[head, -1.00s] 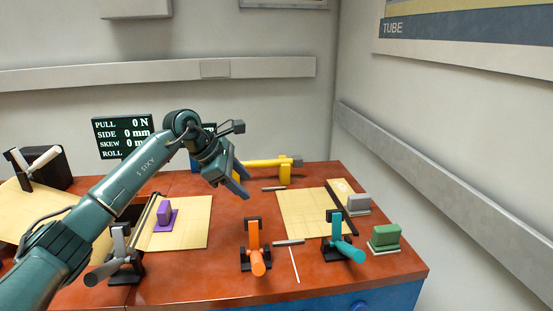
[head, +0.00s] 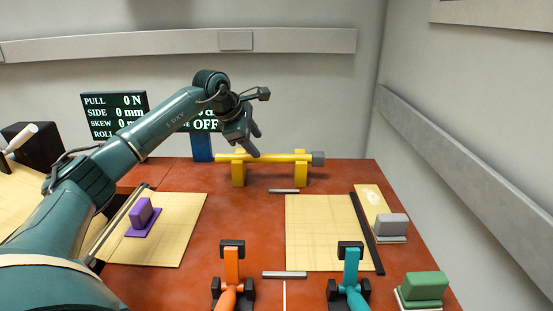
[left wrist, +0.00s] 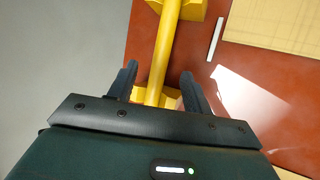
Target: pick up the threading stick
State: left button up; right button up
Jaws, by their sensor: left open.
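A yellow rod (head: 275,158) with a grey end lies across two yellow stands at the back of the red table; it looks like the threading stick. It also shows in the left wrist view (left wrist: 166,45), running between the fingers. My left gripper (head: 256,143) is open and empty, just above the rod's left part. In the left wrist view the left gripper (left wrist: 158,88) has one finger on each side of the rod in the picture. Whether the fingers are level with it is unclear. My right gripper is not in view.
A blue post (head: 202,147) stands beside the rod's left end. A short grey bar (head: 284,191) lies in front of the stands. Orange (head: 232,265) and teal (head: 350,265) clamps stand in front, with a cream sheet (head: 320,225) behind. The table's middle is clear.

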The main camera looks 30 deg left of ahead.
aim_at(269, 156)
pick_arm(q)
jog(key=shift+x, duration=0.8)
jog(key=x, duration=0.2)
jog(key=d+x, duration=0.1)
jog(key=x, duration=0.1)
jog(key=shift+w, duration=0.1)
jog(key=shift+w+f, duration=0.3)
jog(key=shift+f, duration=0.2)
jog(key=shift+c, duration=0.4)
grip_shut()
